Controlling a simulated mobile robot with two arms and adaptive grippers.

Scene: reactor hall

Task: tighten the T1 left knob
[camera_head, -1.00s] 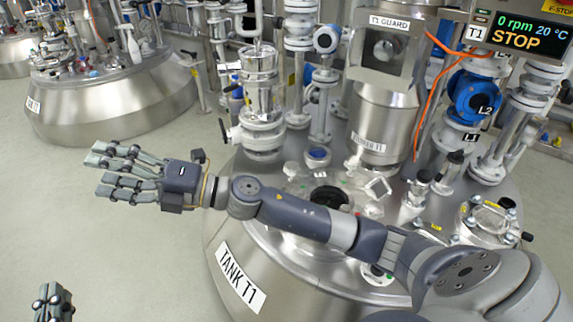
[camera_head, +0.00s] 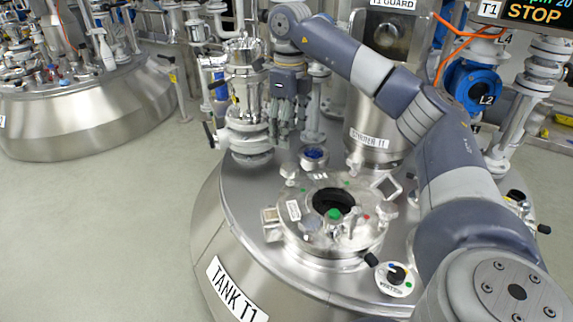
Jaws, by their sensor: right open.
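Tank T1 (camera_head: 215,225) is a wide steel vessel with a round manway lid (camera_head: 325,240) on its top. The lid carries several pale clamp knobs around its rim. One knob (camera_head: 289,172) is at the lid's back left and another (camera_head: 386,210) is at its right. No label shows which is the left knob. My right gripper (camera_head: 287,133) is open, its fingers hanging downward in front of the pipework at the back left, above and behind the lid. It appears empty and apart from the knobs. My left gripper is out of view.
A valve column (camera_head: 245,95) stands close to the left of my right gripper. The stirrer housing (camera_head: 375,125) and a blue valve (camera_head: 472,88) are behind my right arm. Open floor (camera_head: 100,220) lies left.

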